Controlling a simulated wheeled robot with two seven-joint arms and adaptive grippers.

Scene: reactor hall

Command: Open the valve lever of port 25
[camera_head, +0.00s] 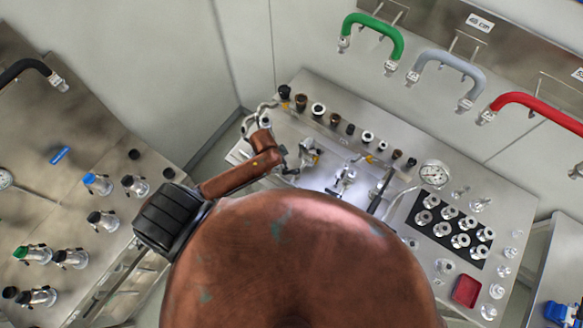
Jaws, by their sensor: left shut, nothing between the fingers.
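A steel bench (395,132) carries several metal valve fittings. One fitting with a small yellow part (309,156) and another metal valve fitting (345,180) stand near its middle left. The port numbers are too small to read, so I cannot tell which lever belongs to port 25 or its position. My right gripper is not in view.
My large copper-coloured body part hides the bench's lower middle. A row of dark and white knobs (335,119), a round gauge (434,174), a black plate (424,231) with flanges and a red tray (466,291) crowd the bench.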

